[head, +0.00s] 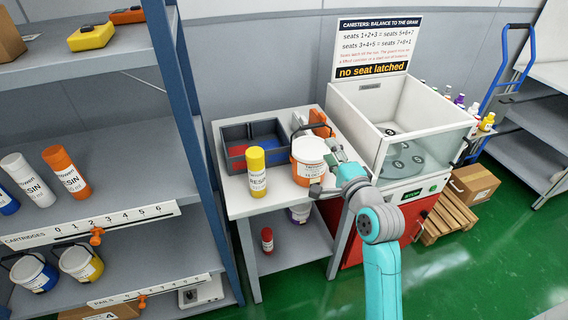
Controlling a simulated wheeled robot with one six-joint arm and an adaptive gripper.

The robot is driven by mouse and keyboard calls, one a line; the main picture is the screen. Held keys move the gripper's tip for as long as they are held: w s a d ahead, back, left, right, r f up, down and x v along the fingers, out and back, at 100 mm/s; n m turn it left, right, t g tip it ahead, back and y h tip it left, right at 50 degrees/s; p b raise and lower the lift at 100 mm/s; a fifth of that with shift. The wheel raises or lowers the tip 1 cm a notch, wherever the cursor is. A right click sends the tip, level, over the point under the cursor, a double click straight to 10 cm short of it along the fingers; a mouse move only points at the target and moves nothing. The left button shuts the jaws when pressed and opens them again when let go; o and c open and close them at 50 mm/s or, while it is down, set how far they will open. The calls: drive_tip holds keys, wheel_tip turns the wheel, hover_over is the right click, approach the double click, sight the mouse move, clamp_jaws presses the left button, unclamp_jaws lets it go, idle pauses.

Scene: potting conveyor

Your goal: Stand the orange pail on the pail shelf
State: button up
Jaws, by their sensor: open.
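The orange pail (302,176) has a white top, a white label and a thin dark handle. It stands upright on the small grey table (268,204). My gripper (326,172) is open at the pail's right side, close to it. I cannot tell whether the fingers touch the pail, as the wrist overlaps this area. The pail shelf (150,268) is the low shelf at the left, with a numbered strip along its front edge. A blue pail (35,276) and a yellow pail (82,264) stand at its left end.
A yellow resin cartridge (257,172) stands left of the orange pail, before a divided dark tray (252,138). A blue rack post (190,130) rises between table and shelf. A white-walled machine (400,110) stands at right. The shelf's middle is clear.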

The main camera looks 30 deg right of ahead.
sight(314, 127)
drive_tip(key=x, duration=1.1)
drive_tip(key=shift+w+a+r, duration=0.2)
drive_tip(key=shift+w+r, duration=0.2)
clamp_jaws()
drive_tip(key=shift+r, duration=0.15)
